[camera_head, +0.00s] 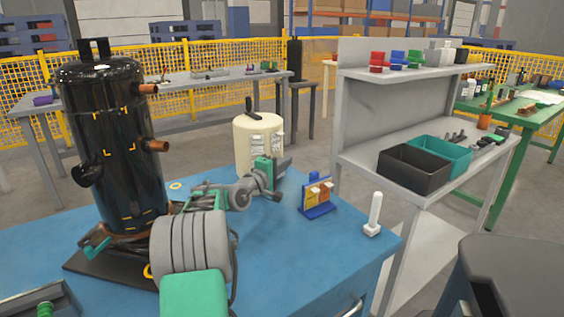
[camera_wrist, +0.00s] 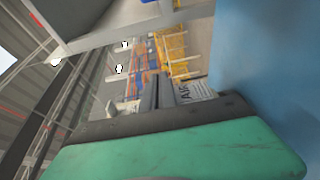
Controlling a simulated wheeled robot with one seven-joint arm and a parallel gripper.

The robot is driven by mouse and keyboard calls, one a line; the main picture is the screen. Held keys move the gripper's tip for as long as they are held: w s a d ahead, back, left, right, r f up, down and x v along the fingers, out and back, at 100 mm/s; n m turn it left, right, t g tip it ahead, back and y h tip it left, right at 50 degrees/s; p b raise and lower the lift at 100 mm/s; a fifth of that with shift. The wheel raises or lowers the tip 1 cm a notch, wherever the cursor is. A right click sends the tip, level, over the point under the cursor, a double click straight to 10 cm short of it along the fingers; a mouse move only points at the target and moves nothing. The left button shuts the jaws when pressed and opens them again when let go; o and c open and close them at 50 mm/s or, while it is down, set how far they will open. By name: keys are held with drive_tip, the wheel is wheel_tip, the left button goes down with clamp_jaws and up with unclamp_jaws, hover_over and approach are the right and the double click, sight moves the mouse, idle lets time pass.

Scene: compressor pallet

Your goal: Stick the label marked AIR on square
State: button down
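The black compressor tank (camera_head: 115,185) stands upright at the left of the blue table. Yellow corner marks outline a square (camera_head: 117,143) on its front, with no label visible inside. More yellow marks show low on the tank. My gripper (camera_head: 279,180) is above the table, right of the tank and well apart from it. The label cannot be made out in the head view.
A blue stand with orange labels (camera_head: 318,211) and a white upright tool (camera_head: 374,216) stand right of my gripper. A cream tank (camera_head: 258,135) is behind it. A grey shelf bench (camera_head: 375,163) with bins is at the right. The blue table's (camera_head: 310,255) front is bare.

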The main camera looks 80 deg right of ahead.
drive_tip(key=shift+s+a, duration=0.5)
drive_tip(key=shift+s, duration=0.35)
drive_tip(key=shift+s+a, duration=0.5)
drive_tip(key=shift+s, duration=0.35)
idle(0.7)
